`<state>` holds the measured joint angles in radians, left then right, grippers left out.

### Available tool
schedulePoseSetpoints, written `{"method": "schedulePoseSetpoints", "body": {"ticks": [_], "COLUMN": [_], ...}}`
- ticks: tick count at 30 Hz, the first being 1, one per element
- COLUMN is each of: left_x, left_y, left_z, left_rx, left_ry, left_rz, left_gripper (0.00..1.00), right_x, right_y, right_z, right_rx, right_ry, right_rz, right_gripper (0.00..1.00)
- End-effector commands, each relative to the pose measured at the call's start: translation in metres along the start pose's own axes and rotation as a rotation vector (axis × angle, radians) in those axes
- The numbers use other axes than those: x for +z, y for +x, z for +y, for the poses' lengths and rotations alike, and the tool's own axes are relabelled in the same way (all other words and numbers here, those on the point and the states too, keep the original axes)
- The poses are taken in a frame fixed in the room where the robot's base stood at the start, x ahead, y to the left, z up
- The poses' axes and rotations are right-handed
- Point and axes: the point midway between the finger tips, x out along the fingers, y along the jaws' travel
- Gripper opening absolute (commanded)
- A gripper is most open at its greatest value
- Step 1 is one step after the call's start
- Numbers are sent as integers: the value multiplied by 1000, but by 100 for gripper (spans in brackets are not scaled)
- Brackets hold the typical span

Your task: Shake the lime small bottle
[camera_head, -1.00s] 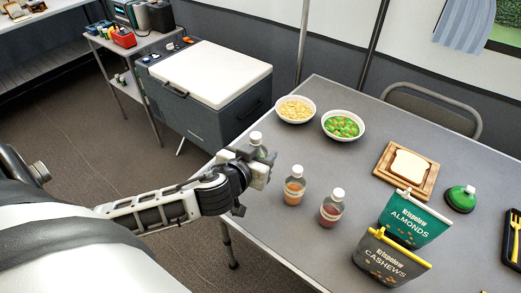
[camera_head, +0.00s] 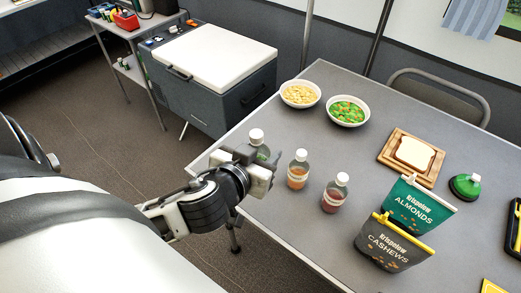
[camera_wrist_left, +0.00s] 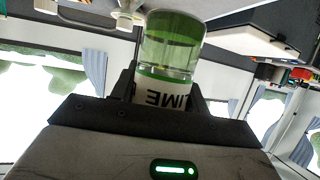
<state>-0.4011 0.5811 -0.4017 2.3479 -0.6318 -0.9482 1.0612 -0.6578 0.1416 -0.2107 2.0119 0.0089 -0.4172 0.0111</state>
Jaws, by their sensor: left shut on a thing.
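The lime small bottle (camera_head: 263,152) has a white cap and a greenish body. In the left wrist view the lime bottle (camera_wrist_left: 172,50) shows a green band and the word LIME on its label. My left gripper (camera_head: 257,163) is shut on it, at the left edge of the table; its fingers show on both sides of the bottle in the wrist view. Whether the bottle touches the table I cannot tell. My right gripper is not in view.
An orange bottle (camera_head: 298,172) and a reddish bottle (camera_head: 335,196) stand just right of the gripper. Two bowls (camera_head: 300,94) (camera_head: 347,111) stand behind. Almonds (camera_head: 417,205) and cashews (camera_head: 391,243) bags stand at the front right. Bread (camera_head: 414,153) lies on a board.

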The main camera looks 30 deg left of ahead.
Motion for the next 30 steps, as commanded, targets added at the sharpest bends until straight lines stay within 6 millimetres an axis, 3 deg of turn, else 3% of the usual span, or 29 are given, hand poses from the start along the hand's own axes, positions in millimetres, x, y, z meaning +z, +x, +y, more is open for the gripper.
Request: {"method": "schedulePoseSetpoints", "body": {"ticks": [5,18,30], "left_x": [-7,-48,-65], "left_y": [-3,-20,-27], "left_z": [0,0,0], "left_rx": [0,0,0], "left_ry": [-1,-2,0], "left_rz": [1,1,2], "left_gripper": [23,23,23], "right_x": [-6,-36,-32], "right_y": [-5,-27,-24], "right_z": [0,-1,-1], "right_rx": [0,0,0], "right_ry": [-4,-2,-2], "right_rz": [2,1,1], "right_gripper": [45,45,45]}}
